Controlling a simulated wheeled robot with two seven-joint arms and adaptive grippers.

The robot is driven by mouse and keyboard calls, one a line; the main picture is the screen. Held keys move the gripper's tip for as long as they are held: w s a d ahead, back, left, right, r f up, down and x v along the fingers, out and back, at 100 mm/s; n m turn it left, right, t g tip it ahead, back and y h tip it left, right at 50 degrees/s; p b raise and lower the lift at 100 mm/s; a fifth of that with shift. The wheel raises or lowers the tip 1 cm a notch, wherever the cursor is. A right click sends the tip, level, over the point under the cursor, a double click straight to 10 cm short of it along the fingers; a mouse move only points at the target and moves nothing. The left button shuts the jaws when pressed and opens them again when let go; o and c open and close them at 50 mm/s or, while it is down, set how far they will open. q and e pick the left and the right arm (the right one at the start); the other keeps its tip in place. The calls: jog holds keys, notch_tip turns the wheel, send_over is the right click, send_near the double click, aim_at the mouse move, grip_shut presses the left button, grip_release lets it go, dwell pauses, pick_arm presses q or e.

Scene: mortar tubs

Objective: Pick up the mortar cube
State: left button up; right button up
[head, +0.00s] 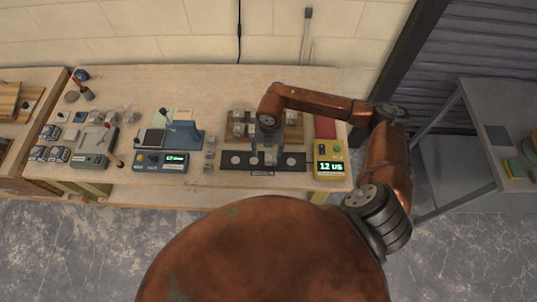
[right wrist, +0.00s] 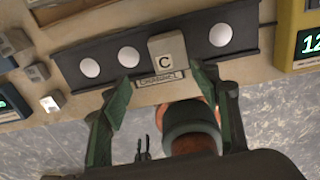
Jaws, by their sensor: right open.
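A grey mortar cube marked C (right wrist: 168,56) sits on a dark strip (right wrist: 75,69) with several white discs. In the head view the cube (head: 271,157) shows partly below my right gripper (head: 265,147). My right gripper is open above the strip. In the right wrist view its two green fingers (right wrist: 164,90) stand apart, with the cube a little beyond the gap between their tips. I cannot tell whether either finger touches it. My left gripper is not recognisable in either view.
A yellow device (head: 327,160) with a lit display stands right of the strip. A blue device (head: 182,136) stands to the left, with small grey cubes (head: 210,154) between. A wooden rack (head: 290,133) with more cubes is behind. A grey side table (head: 497,110) is at far right.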

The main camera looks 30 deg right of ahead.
aim_at(271, 156)
jog(key=shift+w+d+f, duration=0.1)
jog(key=shift+d+f, duration=0.25)
jog(key=shift+f, duration=0.2)
jog(key=shift+d+f, duration=0.3)
jog(key=shift+f, duration=0.2)
jog(key=f, duration=0.2)
jog(key=f+p, duration=0.1)
jog(key=f, duration=0.2)
jog(key=shift+w+d+f+p, duration=0.1)
jog(key=shift+d+f+p, duration=0.2)
jog(key=shift+p, duration=0.05)
jog(key=shift+c, duration=0.4)
grip_shut()
jog(key=shift+r, duration=0.1)
